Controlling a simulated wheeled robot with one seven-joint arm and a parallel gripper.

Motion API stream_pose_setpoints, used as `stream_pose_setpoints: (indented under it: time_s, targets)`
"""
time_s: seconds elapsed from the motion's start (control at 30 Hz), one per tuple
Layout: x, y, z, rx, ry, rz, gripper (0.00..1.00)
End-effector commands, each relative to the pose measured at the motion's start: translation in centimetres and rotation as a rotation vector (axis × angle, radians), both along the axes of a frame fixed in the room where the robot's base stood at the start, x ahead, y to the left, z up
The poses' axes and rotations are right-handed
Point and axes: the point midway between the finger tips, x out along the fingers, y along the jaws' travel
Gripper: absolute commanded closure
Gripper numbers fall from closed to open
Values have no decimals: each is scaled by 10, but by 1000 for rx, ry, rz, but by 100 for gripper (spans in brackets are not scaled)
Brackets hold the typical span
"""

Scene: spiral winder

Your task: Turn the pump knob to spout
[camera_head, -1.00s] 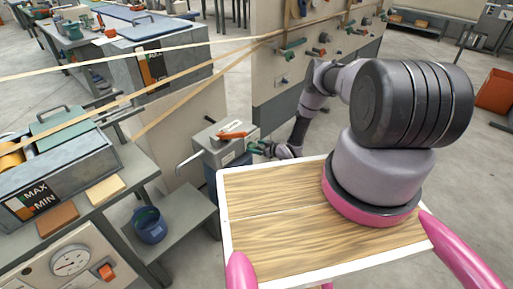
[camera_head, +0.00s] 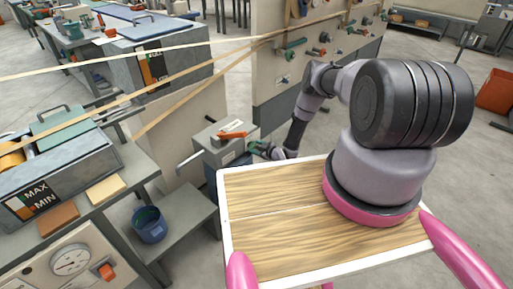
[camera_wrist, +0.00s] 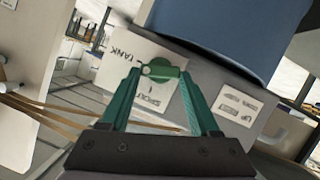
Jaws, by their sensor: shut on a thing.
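The pump (camera_head: 222,138) is a grey box with an orange-red handle on top, left of my arm in the head view. In the wrist view its green knob (camera_wrist: 161,69) sits on a white label plate (camera_wrist: 118,74) reading TANK and SPOUT, seen rotated. My gripper (camera_wrist: 161,75) has its two green fingers shut on the knob, one on each side. In the head view my gripper (camera_head: 259,148) is at the pump's right side and the knob is hidden. I cannot tell clearly which word the knob points to.
In the wrist view a large blue rounded body (camera_wrist: 230,30) is close above the knob, and a second label (camera_wrist: 238,106) is to the right. In the head view a blue bucket (camera_head: 149,224) stands on a low shelf. Yellowish strips (camera_head: 170,87) stretch across the left.

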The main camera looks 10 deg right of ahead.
Motion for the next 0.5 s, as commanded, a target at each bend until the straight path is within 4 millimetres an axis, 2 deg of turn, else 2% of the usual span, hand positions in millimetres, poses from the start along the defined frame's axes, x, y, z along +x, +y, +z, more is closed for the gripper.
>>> stream_pose_setpoints:
  time_s: [0.5]
  targets:
    - [-5, 6, -5, -397, -287, 2, 93]
